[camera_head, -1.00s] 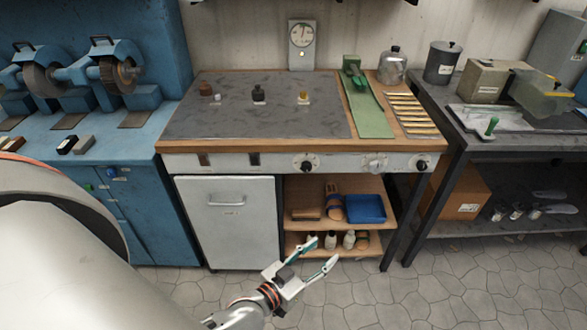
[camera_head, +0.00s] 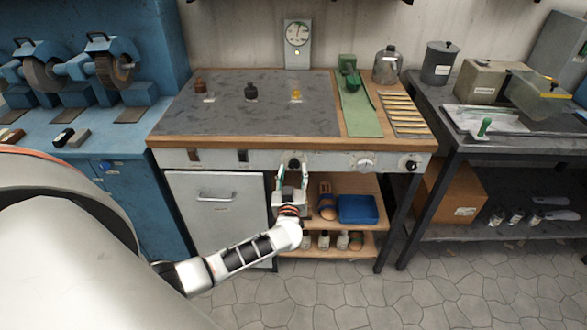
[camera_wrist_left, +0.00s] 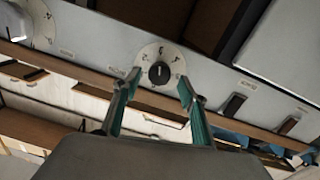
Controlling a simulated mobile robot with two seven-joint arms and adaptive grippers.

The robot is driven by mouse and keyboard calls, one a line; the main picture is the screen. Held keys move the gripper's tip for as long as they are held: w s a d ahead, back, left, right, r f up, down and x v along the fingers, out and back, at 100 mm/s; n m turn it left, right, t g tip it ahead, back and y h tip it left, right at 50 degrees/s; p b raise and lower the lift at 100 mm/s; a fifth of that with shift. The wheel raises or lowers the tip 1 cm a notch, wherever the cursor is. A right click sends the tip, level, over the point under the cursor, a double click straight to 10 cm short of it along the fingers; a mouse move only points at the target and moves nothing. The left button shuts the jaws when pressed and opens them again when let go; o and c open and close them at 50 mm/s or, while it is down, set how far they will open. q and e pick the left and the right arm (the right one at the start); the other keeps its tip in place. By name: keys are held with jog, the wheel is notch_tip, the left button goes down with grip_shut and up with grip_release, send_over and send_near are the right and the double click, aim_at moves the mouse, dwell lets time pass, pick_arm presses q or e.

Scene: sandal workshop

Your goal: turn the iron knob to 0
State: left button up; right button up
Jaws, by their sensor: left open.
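A black knob on a round white dial (camera_wrist_left: 159,73) sits on the bench's pale front panel. It shows small in the head view (camera_head: 294,163). The dial has marks around it, but I cannot read its numbers or tell where the knob points. My left gripper (camera_head: 292,175) is in front of this knob. In the left wrist view, its two green-lined fingers (camera_wrist_left: 160,86) are open, one to each side of the knob, with nothing held. I cannot tell whether they touch it. I cannot read which knob is labelled iron. My right gripper is not in view.
The panel also holds a white dial (camera_head: 367,163) and another black knob (camera_head: 412,165). Below are a white cabinet door (camera_head: 215,215) and a shelf with a blue tray (camera_head: 357,209). A dark table (camera_head: 460,148) stands to the right.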

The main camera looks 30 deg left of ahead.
pick_arm(q)
jog(key=shift+x, duration=1.3)
jog(key=c, duration=1.1)
